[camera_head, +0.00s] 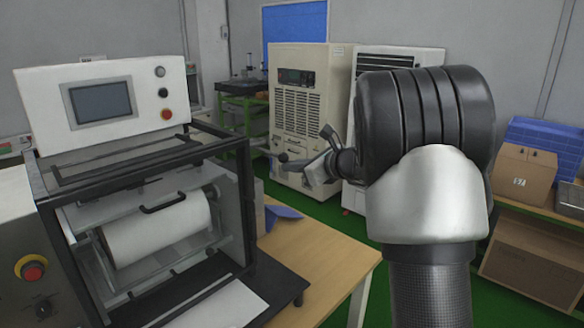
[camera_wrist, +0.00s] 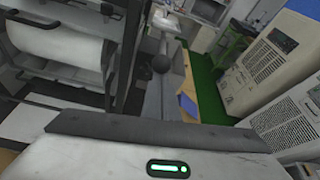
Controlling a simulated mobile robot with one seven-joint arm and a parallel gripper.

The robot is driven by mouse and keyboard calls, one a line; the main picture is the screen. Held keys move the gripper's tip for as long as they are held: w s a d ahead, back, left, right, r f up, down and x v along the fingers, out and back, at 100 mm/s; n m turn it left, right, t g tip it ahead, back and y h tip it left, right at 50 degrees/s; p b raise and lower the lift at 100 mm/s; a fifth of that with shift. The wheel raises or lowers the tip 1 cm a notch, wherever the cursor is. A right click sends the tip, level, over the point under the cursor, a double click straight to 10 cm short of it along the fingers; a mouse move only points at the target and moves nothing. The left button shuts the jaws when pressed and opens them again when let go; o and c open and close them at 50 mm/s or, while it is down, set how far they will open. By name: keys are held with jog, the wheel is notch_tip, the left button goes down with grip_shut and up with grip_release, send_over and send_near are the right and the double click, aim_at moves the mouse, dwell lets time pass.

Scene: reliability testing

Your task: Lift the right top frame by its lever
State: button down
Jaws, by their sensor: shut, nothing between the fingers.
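The machine's black top frame (camera_head: 130,160) lies level above the white roll, on the left in the head view. My arm hides part of the background, and the fingertips are small and hard to make out.
A white roll (camera_head: 157,230) sits inside the machine, below a control panel with a screen (camera_head: 101,102). A wooden table (camera_head: 318,262) is below my gripper. A beige cabinet (camera_head: 302,105) stands behind, and cardboard boxes (camera_head: 522,172) sit at right.

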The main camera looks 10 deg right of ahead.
jog(key=s+d+b, duration=0.4)
jog(key=s+d, duration=0.1)
jog(key=s, duration=0.2)
jog(key=shift+s+d+f, duration=0.15)
jog(key=shift+s+d, duration=0.15)
jog(key=shift+d, duration=0.05)
jog(key=s+a+n+g+p, duration=0.1)
jog(key=s+a+n+g, duration=0.1)
jog(key=s+a+n, duration=0.4)
jog(key=s+a+r+n+g+h+p, duration=0.15)
jog(key=s+n, duration=0.25)
jog(key=s, duration=0.4)
jog(key=s+a+f+n+g+y, duration=0.1)
jog(key=s+a+n+g, duration=0.1)
jog(key=s+a+n, duration=0.3)
jog(key=s+d+f+n+h, duration=0.1)
jog(key=s+d+n+h, duration=0.2)
jog(key=s+n, duration=0.3)
jog(key=s+d+f+n+h+p, duration=0.1)
jog(key=s+d+n+h, duration=0.2)
jog(key=s+n, duration=0.3)
jog(key=s+h, duration=0.1)
jog(key=s, duration=0.2)
jog(key=shift+s+f+g+p, duration=0.2)
jog(key=shift+g+p, duration=0.1)
jog(key=shift+g, duration=0.05)
jog(key=shift+w, duration=0.1)
